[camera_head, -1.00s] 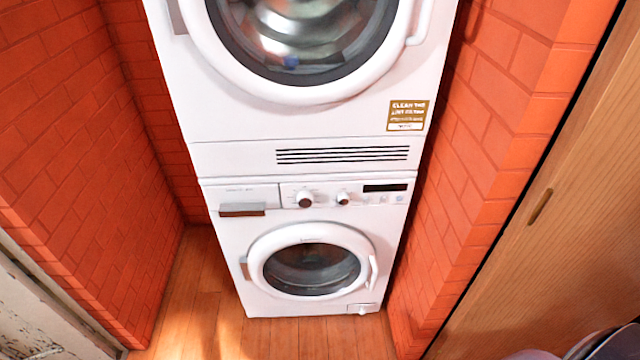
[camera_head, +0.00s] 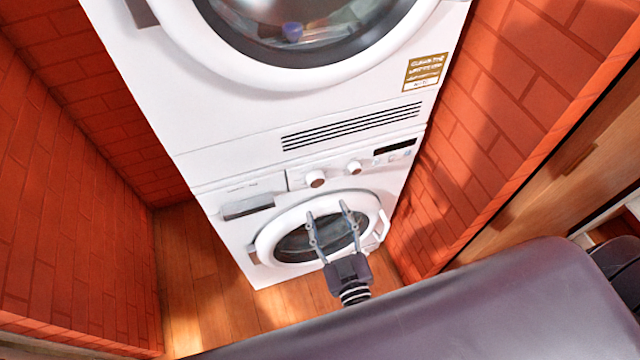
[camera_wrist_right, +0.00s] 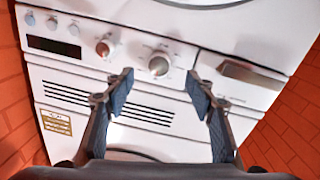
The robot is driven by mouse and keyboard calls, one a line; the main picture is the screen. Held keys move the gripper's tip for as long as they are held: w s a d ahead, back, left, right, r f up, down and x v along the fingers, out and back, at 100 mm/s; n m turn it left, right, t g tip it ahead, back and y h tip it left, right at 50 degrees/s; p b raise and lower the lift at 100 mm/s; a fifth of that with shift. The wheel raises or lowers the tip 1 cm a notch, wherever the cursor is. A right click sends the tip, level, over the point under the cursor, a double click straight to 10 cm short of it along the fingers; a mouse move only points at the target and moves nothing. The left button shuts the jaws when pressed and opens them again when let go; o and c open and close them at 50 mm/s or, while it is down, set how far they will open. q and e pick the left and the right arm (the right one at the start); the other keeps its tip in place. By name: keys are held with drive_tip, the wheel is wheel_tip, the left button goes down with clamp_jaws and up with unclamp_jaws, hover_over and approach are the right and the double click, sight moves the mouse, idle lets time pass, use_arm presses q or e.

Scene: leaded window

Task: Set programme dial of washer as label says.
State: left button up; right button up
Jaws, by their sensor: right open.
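The washer (camera_head: 228,240) is the lower of two stacked white machines. Its panel has a larger dial (camera_head: 315,178) near the drawer and a smaller dial (camera_head: 354,167) towards the dark display (camera_head: 394,146). In the wrist view, which is inverted, the larger dial (camera_wrist_right: 158,65) lies between and beyond my fingertips, and the smaller dial (camera_wrist_right: 103,47) is left of it. Dial markings are unreadable. My right gripper (camera_head: 326,209) is open and empty in front of the washer door, apart from both dials. A gold label (camera_head: 426,72) is on the upper machine; its text is blurred. My left gripper is out of view.
The detergent drawer handle (camera_head: 247,207) is left of the dials. The round door (camera_head: 274,247) is below them, with a handle at right. Brick walls (camera_head: 75,200) close in on both sides. A wooden door (camera_head: 560,180) stands at right.

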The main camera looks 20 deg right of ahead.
sight(317, 184)
drive_tip(key=w, duration=0.7)
drive_tip(key=shift+w+d+r+p, duration=0.1)
drive_tip(key=shift+r+p, duration=0.2)
drive_tip(key=shift+p, duration=0.05)
drive_tip(key=shift+w, duration=0.4)
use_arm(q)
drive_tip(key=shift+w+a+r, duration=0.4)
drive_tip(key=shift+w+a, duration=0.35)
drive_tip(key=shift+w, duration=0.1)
use_arm(e)
drive_tip(key=shift+c, duration=0.4)
drive_tip(key=c, duration=1.1)
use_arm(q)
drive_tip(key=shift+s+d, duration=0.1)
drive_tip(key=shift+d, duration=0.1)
